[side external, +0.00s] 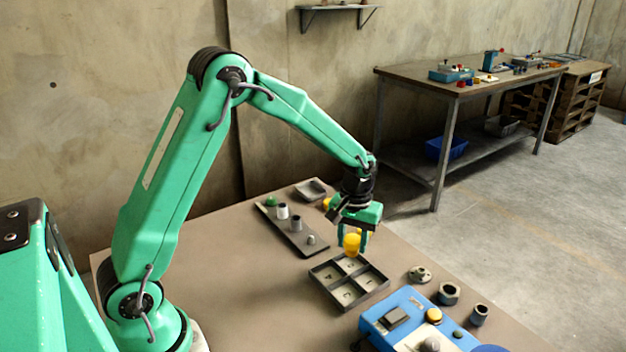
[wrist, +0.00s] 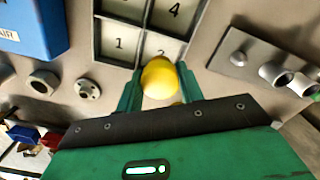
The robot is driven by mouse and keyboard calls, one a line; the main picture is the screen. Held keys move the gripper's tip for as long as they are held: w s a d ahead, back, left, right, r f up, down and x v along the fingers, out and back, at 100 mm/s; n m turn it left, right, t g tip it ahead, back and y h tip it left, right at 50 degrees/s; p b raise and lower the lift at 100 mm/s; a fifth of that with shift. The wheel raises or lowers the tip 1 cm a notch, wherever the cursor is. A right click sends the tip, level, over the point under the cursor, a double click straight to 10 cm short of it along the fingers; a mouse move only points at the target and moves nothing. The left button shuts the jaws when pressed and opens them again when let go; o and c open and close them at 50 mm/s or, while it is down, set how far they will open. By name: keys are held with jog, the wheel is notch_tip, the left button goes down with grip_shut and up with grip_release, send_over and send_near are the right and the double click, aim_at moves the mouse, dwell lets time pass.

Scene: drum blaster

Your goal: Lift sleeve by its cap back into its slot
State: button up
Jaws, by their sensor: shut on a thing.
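My gripper (side external: 354,240) is shut on a yellow-capped piece, and the yellow cap (side external: 352,242) shows between its fingers. In the wrist view, the round cap (wrist: 159,78) sits between the two green fingertips and hides whatever is below it. A dark tray (side external: 322,283) with numbered compartments lies just in front of the gripper. In the wrist view, the tray (wrist: 146,33) shows compartments 1, 2 and 4, and the cap overlaps the near edge at compartment 2. I cannot tell how high the held piece is above the tray.
A dark strip (side external: 283,229) with several small cylinders lies left of the gripper. A small grey tray (side external: 310,190) and another yellow item (side external: 326,203) are behind. A blue box (side external: 405,318) with knobs stands at the front right, near a flanged ring (side external: 419,274) and nuts (side external: 449,293).

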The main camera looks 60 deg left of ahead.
jog(key=shift+f, duration=1.95)
jog(key=o, duration=1)
jog(key=shift+c, duration=1.2)
